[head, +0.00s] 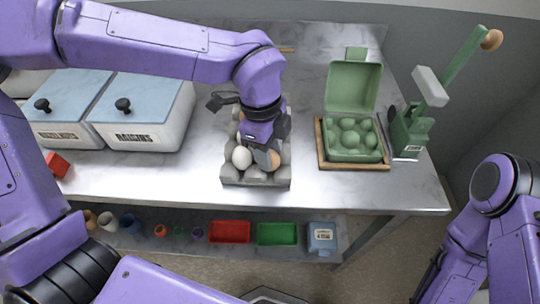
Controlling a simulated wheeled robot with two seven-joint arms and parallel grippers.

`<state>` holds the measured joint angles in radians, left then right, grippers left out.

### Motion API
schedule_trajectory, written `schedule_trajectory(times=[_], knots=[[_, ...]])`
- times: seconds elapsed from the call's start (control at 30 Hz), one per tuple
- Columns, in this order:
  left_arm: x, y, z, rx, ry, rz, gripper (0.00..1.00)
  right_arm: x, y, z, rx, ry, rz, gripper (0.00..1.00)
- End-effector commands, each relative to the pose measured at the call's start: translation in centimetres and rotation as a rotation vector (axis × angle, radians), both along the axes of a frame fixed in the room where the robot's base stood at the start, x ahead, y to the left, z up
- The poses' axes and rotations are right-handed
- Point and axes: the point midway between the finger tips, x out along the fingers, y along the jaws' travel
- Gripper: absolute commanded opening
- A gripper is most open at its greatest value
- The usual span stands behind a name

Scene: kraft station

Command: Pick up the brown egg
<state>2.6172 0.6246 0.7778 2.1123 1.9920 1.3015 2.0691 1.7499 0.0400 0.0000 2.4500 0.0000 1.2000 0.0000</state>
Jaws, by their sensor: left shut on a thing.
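The brown egg (276,158) shows as a small tan patch at the right side of my left gripper's fingers, mostly hidden by them. My left gripper (266,158) points down over the grey egg tray (238,179) and is shut on the brown egg. I cannot tell whether the egg is clear of its cup. A white egg (242,157) sits in the tray just left of the gripper. My right arm is at the lower right, with its gripper not clearly visible.
An open green egg carton (352,85) stands in a wooden frame (353,166) to the right. A green lever device (410,130) is beside it. Two blue-lidded bins (140,98) stand left. A red block (57,164) lies near the front edge. Small trays and cups fill the lower shelf.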

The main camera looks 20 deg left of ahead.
Motion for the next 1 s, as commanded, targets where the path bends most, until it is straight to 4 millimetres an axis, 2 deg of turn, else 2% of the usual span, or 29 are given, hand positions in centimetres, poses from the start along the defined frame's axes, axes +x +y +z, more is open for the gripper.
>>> schedule_trajectory(times=[0.17, 0.27, 0.37, 0.6, 0.8, 1.0], knots=[[0.1, 0.0, 0.5, -0.001, -0.002, 0.0, 0.31, 0.0, 0.0, 0.0, 0.0, 0.0, 0.0, 0.49], [0.1, 0.0, 1.6, 0.0, -0.003, 0.002, 0.31, 0.0, 0.0, 0.0, 0.0, 0.0, 0.0, 0.49], [-0.2, 0.3, 3.6, -0.003, -0.004, 0.004, 0.31, 0.0, 0.0, -0.2, 0.0, 0.0, 0.0, 0.49], [-4.4, 4.3, 9.5, -0.006, -0.007, 0.003, 0.31, 0.0, 0.0, -1.4, 0.0, 0.0, 0.0, 0.49], [-8.2, 7.9, 11.8, -0.008, -0.001, -0.001, 0.31, 0.0, 0.0, -1.7, 0.0, 0.0, 0.0, 0.49], [-9.7, 9.3, 12.9, 0.0, 0.001, 0.0, 0.31, 0.0, 0.0, -1.8, 0.0, 0.0, 0.0, 0.49]])
